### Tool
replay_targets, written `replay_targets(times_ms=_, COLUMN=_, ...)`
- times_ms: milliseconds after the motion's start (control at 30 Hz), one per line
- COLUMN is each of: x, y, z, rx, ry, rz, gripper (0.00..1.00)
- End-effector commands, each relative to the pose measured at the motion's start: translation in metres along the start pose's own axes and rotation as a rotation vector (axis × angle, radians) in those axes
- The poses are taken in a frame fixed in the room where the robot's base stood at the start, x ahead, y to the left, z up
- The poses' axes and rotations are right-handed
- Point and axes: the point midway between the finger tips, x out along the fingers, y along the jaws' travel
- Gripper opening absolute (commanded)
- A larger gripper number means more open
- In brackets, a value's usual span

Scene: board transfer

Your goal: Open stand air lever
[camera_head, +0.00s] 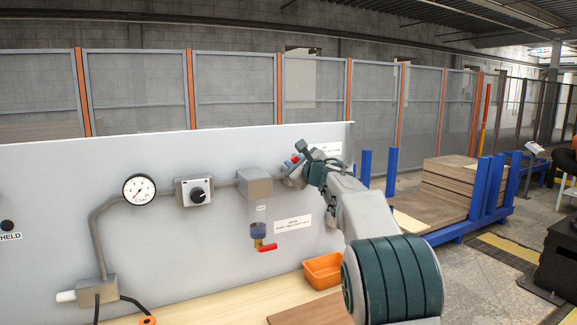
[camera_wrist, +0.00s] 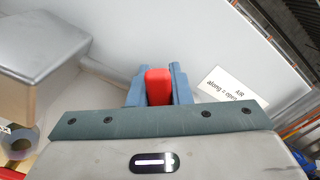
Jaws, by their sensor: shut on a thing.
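The red air lever (camera_wrist: 158,86) is between the two blue-grey fingers of my gripper (camera_wrist: 158,91) in the wrist view. The gripper is shut on it. In the head view, a bit of the lever (camera_head: 295,159) shows red by my gripper (camera_head: 299,167), at the right end of the pipe on the pale panel (camera_head: 90,170). The fingers hide most of the valve body and the lever's pivot. A white label (camera_wrist: 236,89) right of the fingers reads "AIR along = open". I cannot tell the lever's exact angle to the pipe.
A grey box (camera_head: 255,183) sits on the pipe just left of my gripper, with a bowl and a second red handle (camera_head: 267,248) below. A knob box (camera_head: 195,191) and a gauge (camera_head: 139,189) are farther left. An orange bin (camera_head: 323,270) stands below.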

Motion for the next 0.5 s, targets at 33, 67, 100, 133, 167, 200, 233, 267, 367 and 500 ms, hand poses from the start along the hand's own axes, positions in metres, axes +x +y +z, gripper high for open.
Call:
replay_targets(times_ms=33, x=-0.0001, y=-0.0002, z=-0.0005, rx=0.0, ry=0.001, rz=0.0, gripper=0.0)
replay_targets(times_ms=67, x=-0.0001, y=-0.0002, z=-0.0004, rx=0.0, ry=0.001, rz=0.0, gripper=0.0)
replay_targets(times_ms=100, x=0.0, y=-0.0001, z=-0.0003, rx=0.0, ry=0.001, rz=0.0, gripper=0.0)
replay_targets(times_ms=133, x=0.0, y=-0.0001, z=-0.0003, rx=0.0, ry=0.001, rz=0.0, gripper=0.0)
replay_targets(times_ms=167, x=0.0, y=0.0, z=-0.0003, rx=0.0, ry=0.001, rz=0.0, gripper=0.0)
replay_targets(times_ms=200, x=0.0001, y=0.0001, z=-0.0002, rx=0.0, ry=0.001, rz=0.0, gripper=0.0)
replay_targets(times_ms=233, x=0.0001, y=0.0001, z=-0.0002, rx=0.0, ry=0.001, rz=0.0, gripper=0.0)
replay_targets(times_ms=267, x=0.0001, y=0.0002, z=-0.0001, rx=0.0, ry=0.001, rz=0.0, gripper=0.23)
replay_targets(times_ms=367, x=0.0003, y=0.0005, z=0.0001, rx=0.0, ry=0.001, rz=0.0, gripper=0.4)
replay_targets(times_ms=500, x=0.0005, y=0.0012, z=0.0007, rx=0.0, ry=0.0, rz=0.001, gripper=0.4)
